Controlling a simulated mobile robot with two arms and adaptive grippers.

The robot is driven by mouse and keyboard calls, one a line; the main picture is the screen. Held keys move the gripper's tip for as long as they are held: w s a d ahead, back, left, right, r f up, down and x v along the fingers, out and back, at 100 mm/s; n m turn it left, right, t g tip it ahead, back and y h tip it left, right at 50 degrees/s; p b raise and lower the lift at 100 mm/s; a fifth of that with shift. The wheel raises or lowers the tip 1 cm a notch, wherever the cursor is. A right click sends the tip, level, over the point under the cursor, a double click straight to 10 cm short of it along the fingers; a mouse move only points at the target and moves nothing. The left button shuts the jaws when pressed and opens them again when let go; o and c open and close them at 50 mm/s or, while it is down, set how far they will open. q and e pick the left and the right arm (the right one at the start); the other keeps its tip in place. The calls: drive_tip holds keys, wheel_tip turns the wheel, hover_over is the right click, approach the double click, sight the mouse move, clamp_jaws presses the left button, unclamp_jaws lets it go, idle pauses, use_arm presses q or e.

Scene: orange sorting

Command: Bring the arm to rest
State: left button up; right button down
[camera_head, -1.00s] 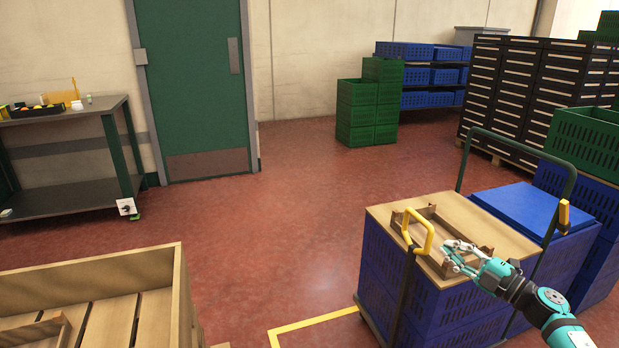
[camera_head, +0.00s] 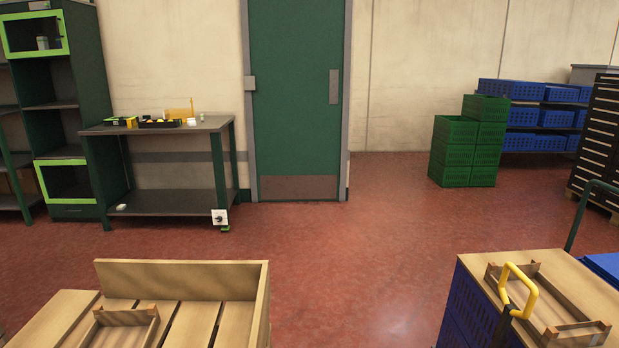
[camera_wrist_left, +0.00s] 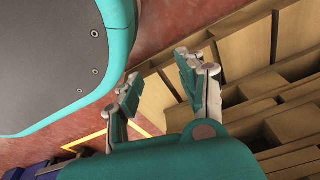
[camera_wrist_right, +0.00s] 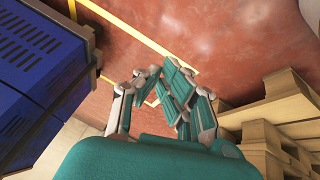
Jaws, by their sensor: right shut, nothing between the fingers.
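Neither of my arms shows in the head view. In the left wrist view, my left gripper (camera_wrist_left: 157,77) has its two fingers well apart with nothing between them. Wooden slats and a wooden crate edge lie behind and below it. In the right wrist view, my right gripper (camera_wrist_right: 164,84) has its fingers closed together and holds nothing. It hangs over the red floor, between blue crates (camera_wrist_right: 40,60) on the left and a wooden pallet stack (camera_wrist_right: 275,110) on the right.
A wooden crate (camera_head: 262,305) with a small wooden tray (camera_head: 120,318) stands at lower left. A blue-crate cart with a wooden top (camera_head: 480,265), a tray (camera_head: 578,330) and a yellow handle (camera_head: 533,291) is at lower right. The red floor between them is clear. A workbench (camera_head: 165,130) stands behind.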

drive_tip(key=s+a+f+g+y, duration=0.2)
drive_tip(key=s+a+f+g, duration=0.2)
drive_tip(key=s+a, duration=0.7)
use_arm(q)
drive_tip(key=s+a+r+p, duration=0.2)
drive_tip(key=s+r+p, duration=0.3)
drive_tip(key=s+p, duration=0.7)
drive_tip(key=shift+a+r+g+p, duration=0.15)
drive_tip(key=shift+g+p, duration=0.25)
drive_tip(key=shift+p, duration=0.55)
use_arm(e)
drive_tip(key=s+d+r, duration=0.1)
drive_tip(key=s+r, duration=0.1)
drive_tip(key=s, duration=0.4)
drive_tip(key=s+d+r, duration=0.1)
drive_tip(key=s+r, duration=0.2)
drive_tip(key=s, duration=0.3)
drive_tip(key=shift+d+m+g+h, duration=0.3)
drive_tip(key=shift+g, duration=0.1)
